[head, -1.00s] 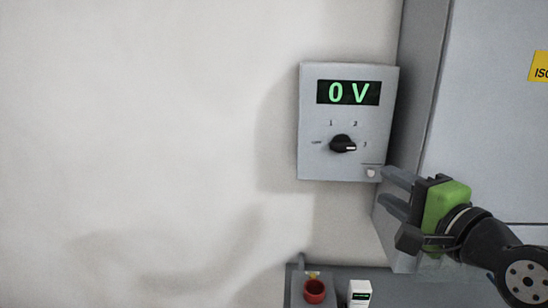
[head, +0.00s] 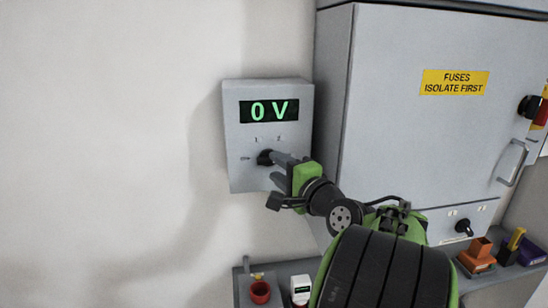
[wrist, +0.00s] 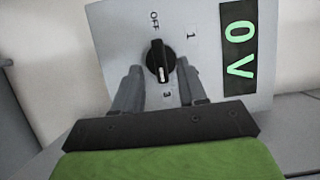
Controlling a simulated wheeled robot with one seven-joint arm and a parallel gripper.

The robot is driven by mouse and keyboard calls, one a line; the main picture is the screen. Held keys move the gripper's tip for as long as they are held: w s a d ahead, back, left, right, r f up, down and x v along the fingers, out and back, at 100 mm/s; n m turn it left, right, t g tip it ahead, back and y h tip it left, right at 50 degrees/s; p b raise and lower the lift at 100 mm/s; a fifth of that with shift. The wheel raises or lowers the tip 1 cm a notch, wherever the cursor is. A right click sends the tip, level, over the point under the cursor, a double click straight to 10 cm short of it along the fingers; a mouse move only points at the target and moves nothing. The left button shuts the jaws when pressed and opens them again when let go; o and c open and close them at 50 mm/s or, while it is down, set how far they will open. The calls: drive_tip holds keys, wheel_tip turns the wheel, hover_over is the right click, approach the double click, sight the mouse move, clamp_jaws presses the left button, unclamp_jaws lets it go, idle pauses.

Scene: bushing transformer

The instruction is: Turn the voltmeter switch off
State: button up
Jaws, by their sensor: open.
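The voltmeter (head: 235,135) is a grey wall box with a green "0 V" display (head: 269,111); it also shows in the wrist view (wrist: 215,22). Its black rotary switch (wrist: 159,60) has a white pointer mark at the end facing the "3" label, away from "OFF" (wrist: 155,19). My gripper (wrist: 158,70) is open, its two grey fingers on either side of the switch, with gaps visible. In the head view, my gripper (head: 275,167) is at the box front and partly hides the switch (head: 264,157).
A large grey cabinet (head: 420,150) with a yellow "FUSES ISOLATE FIRST" label (head: 454,83) stands right of the voltmeter. A shelf below holds a red cup (head: 260,292), a small white device (head: 300,289) and orange blocks (head: 479,256). The wall at left is bare.

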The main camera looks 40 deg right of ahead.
sight(269, 160)
drive_tip(key=shift+x, duration=1.2)
clamp_jaws()
